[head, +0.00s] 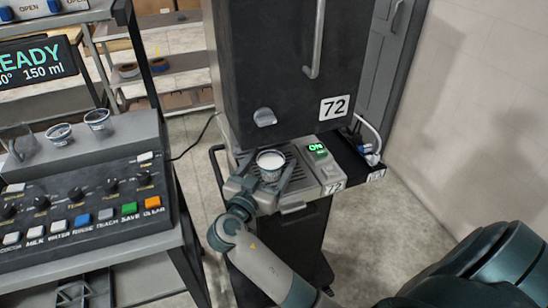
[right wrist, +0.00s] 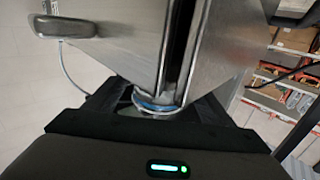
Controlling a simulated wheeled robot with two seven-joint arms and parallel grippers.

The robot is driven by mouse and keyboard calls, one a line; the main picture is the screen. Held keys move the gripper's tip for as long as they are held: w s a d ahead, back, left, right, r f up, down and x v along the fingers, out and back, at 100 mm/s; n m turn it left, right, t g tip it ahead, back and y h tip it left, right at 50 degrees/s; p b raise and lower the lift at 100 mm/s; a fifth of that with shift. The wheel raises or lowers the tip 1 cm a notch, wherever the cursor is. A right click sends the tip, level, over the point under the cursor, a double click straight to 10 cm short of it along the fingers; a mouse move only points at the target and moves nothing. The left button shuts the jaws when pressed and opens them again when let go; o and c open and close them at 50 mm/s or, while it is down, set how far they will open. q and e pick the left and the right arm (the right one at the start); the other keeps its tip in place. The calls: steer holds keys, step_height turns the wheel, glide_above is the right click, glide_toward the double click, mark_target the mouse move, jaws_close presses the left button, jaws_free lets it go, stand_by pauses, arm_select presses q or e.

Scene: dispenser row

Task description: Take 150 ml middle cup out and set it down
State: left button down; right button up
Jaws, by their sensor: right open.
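A small clear cup (head: 270,166) with white contents stands upright on the drip tray (head: 291,160) of the dark dispenser (head: 270,70) marked 72. My right gripper (head: 270,175) is open, with one finger on each side of the cup. In the right wrist view the cup (right wrist: 157,106), with a blue band, shows between the two dark fingers (right wrist: 155,112), partly hidden by the metal housing. I cannot tell whether either finger touches it. My left gripper is not in view.
A display (head: 38,64) reads READY and 150 ml. Shelves (head: 165,62) stand behind.

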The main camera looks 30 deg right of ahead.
steer(key=shift+s+a+r, duration=0.1)
steer(key=shift+s+a, duration=0.05)
steer(key=shift+s, duration=0.05)
steer(key=shift+c, duration=0.6)
steer(key=c, duration=1.1)
steer(key=shift+w, duration=0.1)
